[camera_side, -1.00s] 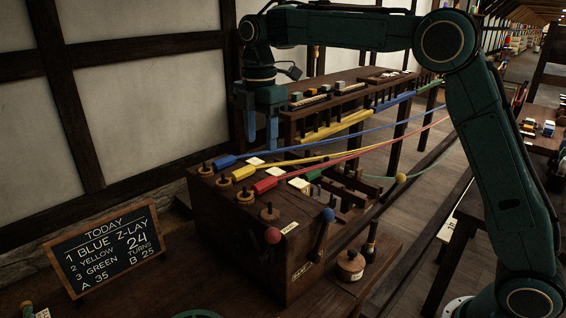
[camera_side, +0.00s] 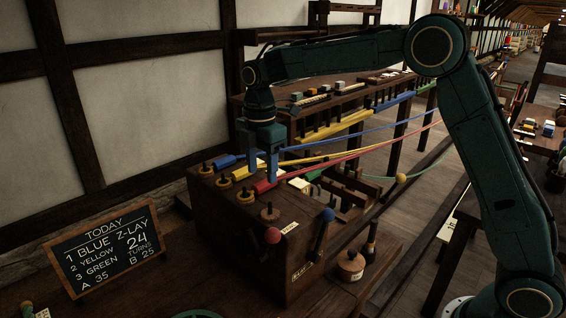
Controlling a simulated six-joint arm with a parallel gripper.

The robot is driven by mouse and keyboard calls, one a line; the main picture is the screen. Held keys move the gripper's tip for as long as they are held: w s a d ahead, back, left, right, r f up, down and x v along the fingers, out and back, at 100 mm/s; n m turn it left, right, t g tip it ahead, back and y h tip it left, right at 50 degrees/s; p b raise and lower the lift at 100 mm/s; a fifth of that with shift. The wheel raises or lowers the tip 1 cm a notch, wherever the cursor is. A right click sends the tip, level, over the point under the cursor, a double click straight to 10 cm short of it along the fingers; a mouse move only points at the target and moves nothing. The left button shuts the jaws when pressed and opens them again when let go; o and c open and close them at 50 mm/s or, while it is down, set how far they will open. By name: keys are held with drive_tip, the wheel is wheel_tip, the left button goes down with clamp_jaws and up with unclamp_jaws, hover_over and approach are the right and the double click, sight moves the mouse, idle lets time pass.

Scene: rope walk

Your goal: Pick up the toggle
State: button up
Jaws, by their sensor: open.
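I cannot tell for sure which piece is the toggle. My gripper (camera_side: 262,172) points straight down over the back part of the dark wooden box (camera_side: 226,232). Its two blue fingers are apart, and I see nothing held between them. The fingertips are close to the inner ends of the blue handle (camera_side: 226,160), yellow handle (camera_side: 243,173) and red handle (camera_side: 264,186). Contact with the box or the handles cannot be made out. The fingers hide part of the box top and the strands behind them.
Blue, yellow and red strands stretch back right to a rack table (camera_side: 340,97).

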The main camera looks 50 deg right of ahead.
sight(262, 182)
drive_tip(key=shift+w+f, duration=0.1)
drive_tip(key=shift+f, duration=1.7)
drive_tip(key=c, duration=0.9)
